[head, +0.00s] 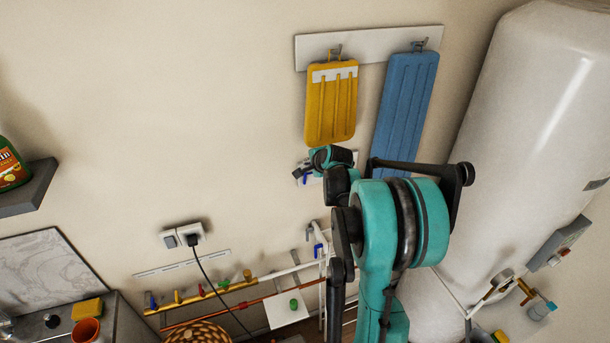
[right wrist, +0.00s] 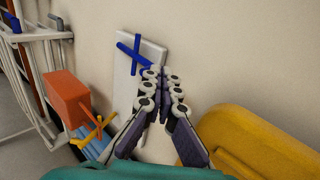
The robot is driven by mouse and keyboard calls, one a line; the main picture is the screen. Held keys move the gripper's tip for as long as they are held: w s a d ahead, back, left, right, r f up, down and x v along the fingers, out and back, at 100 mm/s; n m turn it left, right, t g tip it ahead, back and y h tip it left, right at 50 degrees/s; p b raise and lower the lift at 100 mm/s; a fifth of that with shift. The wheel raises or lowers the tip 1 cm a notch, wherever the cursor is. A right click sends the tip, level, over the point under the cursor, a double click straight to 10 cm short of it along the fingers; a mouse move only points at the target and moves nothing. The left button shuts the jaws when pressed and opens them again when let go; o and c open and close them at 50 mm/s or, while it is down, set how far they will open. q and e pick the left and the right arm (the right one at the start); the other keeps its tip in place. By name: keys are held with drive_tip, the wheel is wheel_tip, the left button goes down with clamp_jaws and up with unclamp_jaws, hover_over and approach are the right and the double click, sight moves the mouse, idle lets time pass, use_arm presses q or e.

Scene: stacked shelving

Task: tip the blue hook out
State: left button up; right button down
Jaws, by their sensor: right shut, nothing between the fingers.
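The blue hook (right wrist: 132,50) is a cross-shaped piece on a white wall plate (right wrist: 148,58) in the right wrist view. In the head view a small blue part of it (head: 305,179) shows below the yellow board, mostly hidden by my gripper. My right gripper (right wrist: 163,76) is shut and empty, its fingertips just below and right of the hook in the right wrist view. I cannot tell whether they touch it. In the head view the right gripper (head: 298,174) is small and dark at the end of my teal arm. My left gripper is not in view.
A yellow board (head: 330,110) and a blue board (head: 405,110) hang above on a white rail (head: 370,46). A white tank (head: 530,130) stands at right. A white rack (right wrist: 35,50) and an orange block (right wrist: 68,96) are left of the gripper in the wrist view.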

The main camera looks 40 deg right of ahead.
drive_tip(key=shift+s+f, duration=0.1)
drive_tip(key=shift+s, duration=0.1)
idle(0.3)
drive_tip(key=shift+s+a+f+b, duration=0.1)
drive_tip(key=shift+s+a+b, duration=0.1)
drive_tip(key=shift+s, duration=0.15)
drive_tip(key=shift+s+a+f+b, duration=0.1)
drive_tip(key=shift+s+b, duration=0.05)
drive_tip(key=shift+s, duration=0.15)
